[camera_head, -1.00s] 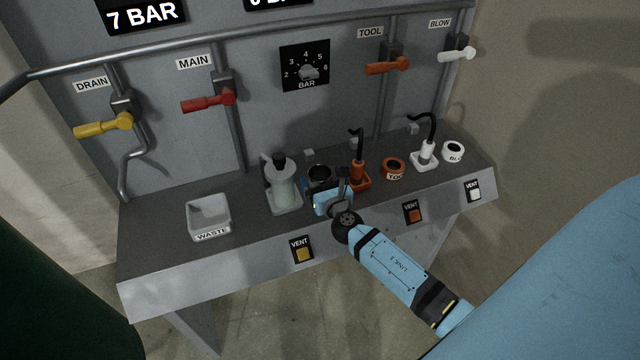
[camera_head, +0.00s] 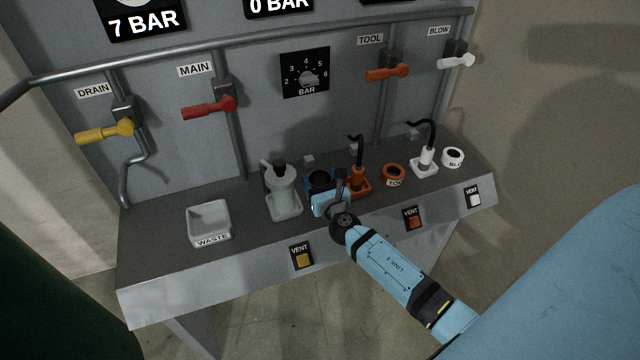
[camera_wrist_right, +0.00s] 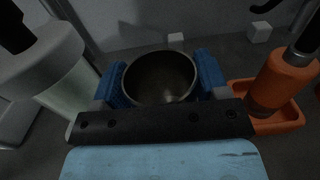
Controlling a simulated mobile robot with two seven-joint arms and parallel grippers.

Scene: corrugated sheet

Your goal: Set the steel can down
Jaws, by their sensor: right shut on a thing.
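The steel can (camera_head: 320,178) is a dark, open-topped cup over the middle of the bench shelf. It also shows in the right wrist view (camera_wrist_right: 160,78), upright, with its hollow inside facing the camera. My right gripper (camera_head: 321,182) is shut on it, with a blue finger pad on each side of the can (camera_wrist_right: 162,80). The can's base is hidden by the gripper, so I cannot tell whether it touches the shelf. My left gripper is not in view.
A pale green bottle (camera_head: 283,190) stands close left of the can. An orange tool in its holder (camera_head: 358,180) is close right. A waste tray (camera_head: 209,222), an orange ring (camera_head: 393,173) and a white ring (camera_head: 453,157) sit farther off. Shelf between tray and bottle is clear.

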